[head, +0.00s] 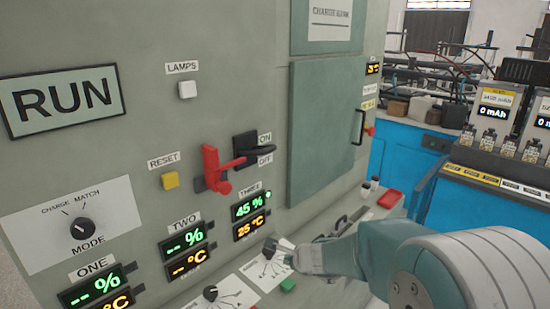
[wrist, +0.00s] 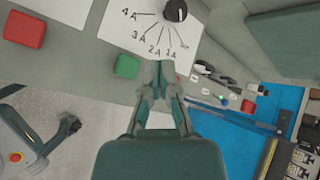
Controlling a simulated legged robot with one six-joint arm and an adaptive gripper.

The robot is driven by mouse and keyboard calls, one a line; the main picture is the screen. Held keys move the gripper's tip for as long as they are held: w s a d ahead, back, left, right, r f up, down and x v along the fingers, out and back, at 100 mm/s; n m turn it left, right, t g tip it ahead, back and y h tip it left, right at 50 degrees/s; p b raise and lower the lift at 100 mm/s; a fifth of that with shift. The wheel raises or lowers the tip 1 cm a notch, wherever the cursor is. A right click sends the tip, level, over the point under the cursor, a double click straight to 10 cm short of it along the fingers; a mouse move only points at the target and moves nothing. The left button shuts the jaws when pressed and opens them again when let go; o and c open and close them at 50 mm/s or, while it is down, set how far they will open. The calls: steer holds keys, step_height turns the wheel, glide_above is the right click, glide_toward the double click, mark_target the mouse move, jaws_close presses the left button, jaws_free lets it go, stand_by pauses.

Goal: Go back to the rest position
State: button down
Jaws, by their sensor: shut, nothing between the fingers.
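My gripper (head: 292,256) is at the lower right of the panel in the head view, in front of the dial plate under the display marked THREE (head: 250,217). In the wrist view its fingertips (wrist: 158,70) are together with nothing between them. The black knob (wrist: 175,10) of a dial marked in amps lies beyond the tips, apart from them in the picture. A green button (wrist: 127,66) is just left of the fingers, and a red button (wrist: 25,28) is further left. Part of the dial is hidden behind my gripper in the head view.
A teal door (head: 318,125) has a black handle. A blue bench (head: 405,150) with battery chargers (head: 495,110) stands at right.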

steer(key=s+d+r+n+g+y, duration=0.1)
steer(key=s+r+n+g, duration=0.1)
steer(key=s+r+n, duration=1.1)
steer(key=s+d+n+h, duration=0.2)
steer(key=s+d, duration=0.3)
steer(key=s, duration=0.3)
steer(key=s+d+f+n+h, duration=0.1)
steer(key=s+d+n+h, duration=0.2)
steer(key=s+d+n, duration=0.2)
steer(key=s, duration=0.3)
steer(key=shift+s+f+g+h, duration=0.2)
steer(key=shift+g+h, duration=0.1)
